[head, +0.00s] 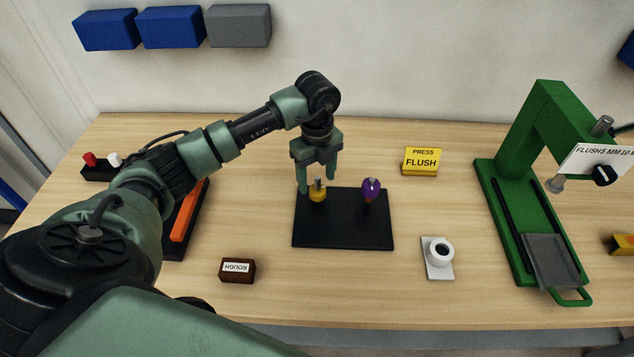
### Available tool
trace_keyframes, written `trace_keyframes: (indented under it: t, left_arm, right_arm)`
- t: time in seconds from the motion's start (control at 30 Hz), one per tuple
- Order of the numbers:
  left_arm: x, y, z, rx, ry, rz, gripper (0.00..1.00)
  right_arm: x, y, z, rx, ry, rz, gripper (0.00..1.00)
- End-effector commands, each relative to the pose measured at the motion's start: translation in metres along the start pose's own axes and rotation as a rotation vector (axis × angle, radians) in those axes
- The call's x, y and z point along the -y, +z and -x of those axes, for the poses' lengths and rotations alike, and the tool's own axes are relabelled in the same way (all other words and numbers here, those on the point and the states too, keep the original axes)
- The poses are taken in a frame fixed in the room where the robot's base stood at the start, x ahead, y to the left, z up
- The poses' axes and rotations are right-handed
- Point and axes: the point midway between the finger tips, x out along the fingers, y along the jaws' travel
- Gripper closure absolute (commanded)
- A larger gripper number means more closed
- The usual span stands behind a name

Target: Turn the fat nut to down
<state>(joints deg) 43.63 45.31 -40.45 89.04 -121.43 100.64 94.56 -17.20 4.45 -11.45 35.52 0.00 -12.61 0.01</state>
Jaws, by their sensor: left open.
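A black board (342,235) lies on the table with two upright fittings on it. A yellow nut (318,195) sits low around a grey post on the board's back left. A purple nut (371,186) sits higher up on a post to the right. I cannot tell for sure which one is the fat nut. My left gripper (317,184) is open and points down, its fingers on either side of the yellow nut's post. Whether the fingers touch the nut is not clear. My right gripper is out of view.
A yellow "PRESS FLUSH" block (422,161) stands behind right, and a white piece with a round ring (438,255) lies front right. A green press (517,170) stands at the right. A brown "ROUGH" block (237,270) and an orange bar (187,215) are at the left.

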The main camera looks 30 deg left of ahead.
Motion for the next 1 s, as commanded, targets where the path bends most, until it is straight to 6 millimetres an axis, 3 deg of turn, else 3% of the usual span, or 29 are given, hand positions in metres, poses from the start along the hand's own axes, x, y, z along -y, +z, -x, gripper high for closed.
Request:
trace_keyframes:
  t: [0.2,0.53,0.57,0.77,1.0]
  left_arm:
    - [0.000,-0.001,-0.025,-0.002,0.000,-0.001,0.39]
    - [0.001,0.000,-0.032,0.000,-0.002,-0.003,0.39]
    - [0.001,0.000,-0.032,0.000,-0.002,-0.003,0.42]
    - [0.001,0.000,-0.032,0.000,-0.002,-0.003,0.97]
    - [0.001,0.000,-0.032,0.000,-0.002,-0.017,1.00]
  right_arm:
    - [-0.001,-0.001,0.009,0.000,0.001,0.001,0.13]
    - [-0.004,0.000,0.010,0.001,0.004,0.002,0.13]
    - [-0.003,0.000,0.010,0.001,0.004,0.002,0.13]
    - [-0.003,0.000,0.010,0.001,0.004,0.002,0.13]
    - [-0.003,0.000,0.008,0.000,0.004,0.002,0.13]
